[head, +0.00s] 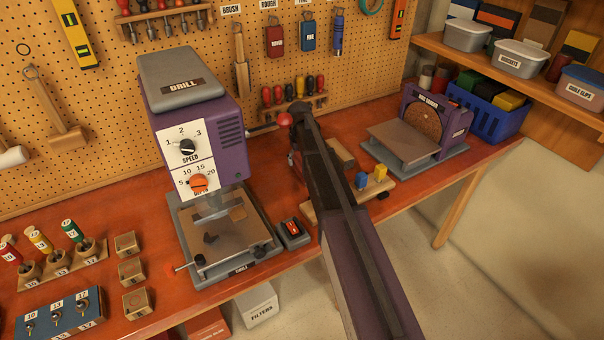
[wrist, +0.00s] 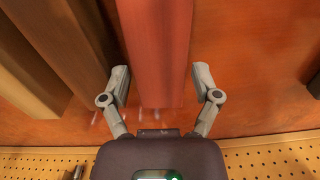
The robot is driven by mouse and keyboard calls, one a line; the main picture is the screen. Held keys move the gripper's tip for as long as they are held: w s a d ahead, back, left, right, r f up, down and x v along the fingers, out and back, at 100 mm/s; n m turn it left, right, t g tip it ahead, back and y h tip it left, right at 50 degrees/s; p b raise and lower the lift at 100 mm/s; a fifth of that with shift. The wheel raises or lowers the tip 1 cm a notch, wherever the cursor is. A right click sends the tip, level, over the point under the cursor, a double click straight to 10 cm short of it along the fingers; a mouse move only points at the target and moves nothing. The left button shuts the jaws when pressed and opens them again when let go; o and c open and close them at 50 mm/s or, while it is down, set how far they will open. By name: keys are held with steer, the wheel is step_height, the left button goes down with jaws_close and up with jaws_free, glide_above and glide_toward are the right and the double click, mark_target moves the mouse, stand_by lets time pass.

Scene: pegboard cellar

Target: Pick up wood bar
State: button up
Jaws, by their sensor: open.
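A reddish wood bar (wrist: 158,40) fills the middle of the wrist view, its near end face toward my gripper (wrist: 161,74). My gripper is open, with one finger on each side of this bar in the picture. Gaps show between the bar and both fingertips, and nothing is held. I cannot tell how far the fingertips are above or beside the bar. In the head view, my arm hides the gripper and most of the bars; part of a brown bar (head: 341,153) shows to the right of the arm.
A brown bar (wrist: 75,40) and a tan bar (wrist: 22,80) lie left of the reddish bar. In the head view, a drill press (head: 195,130) stands left of my arm and a disc sander (head: 425,125) right. A pegboard (wrist: 270,155) backs the bench.

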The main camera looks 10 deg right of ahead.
steer(key=shift+f, duration=0.55)
steer(key=c, duration=1)
